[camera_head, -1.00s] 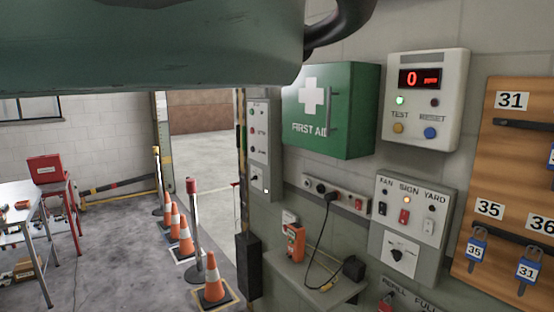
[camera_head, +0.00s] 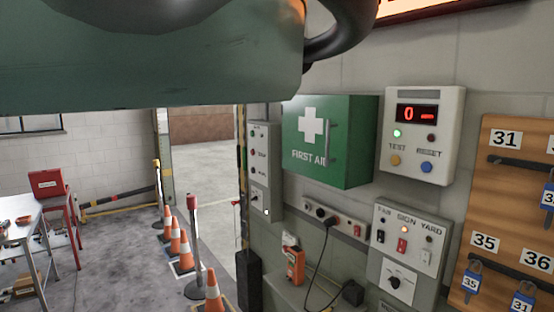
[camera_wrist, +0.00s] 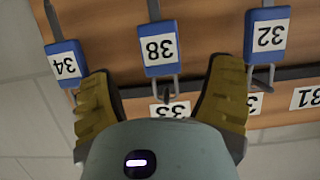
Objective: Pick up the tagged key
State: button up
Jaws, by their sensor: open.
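Several tagged keys with blue tags and white number labels hang on a wooden key board (camera_head: 505,195). In the head view, tag 35 (camera_head: 471,282) and tag 31 (camera_head: 522,303) show at the lower right; another blue tag (camera_head: 548,196) is cut by the right edge. In the wrist view, tags 34 (camera_wrist: 66,65), 38 (camera_wrist: 159,48) and 32 (camera_wrist: 267,36) appear upside down. My gripper (camera_wrist: 163,72) is open, its two ribbed fingers well apart. Tag 38 lies in line with the gap between them, tag 34 outside the left finger, tag 32 beyond the right fingertip. Contact cannot be told.
A green first aid box (camera_head: 333,142), a test panel (camera_head: 423,135) and a switch panel (camera_head: 404,255) stand out from the wall beside the board. Below is a shelf with an orange device (camera_head: 294,264). Traffic cones (camera_head: 213,291) and open floor lie left.

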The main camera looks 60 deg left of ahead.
jog(key=shift+p+x, duration=2.15)
jog(key=shift+p, duration=0.35)
jog(key=shift+a, duration=0.15)
jog(key=shift+c, duration=0.3)
jog(key=c, duration=1.2)
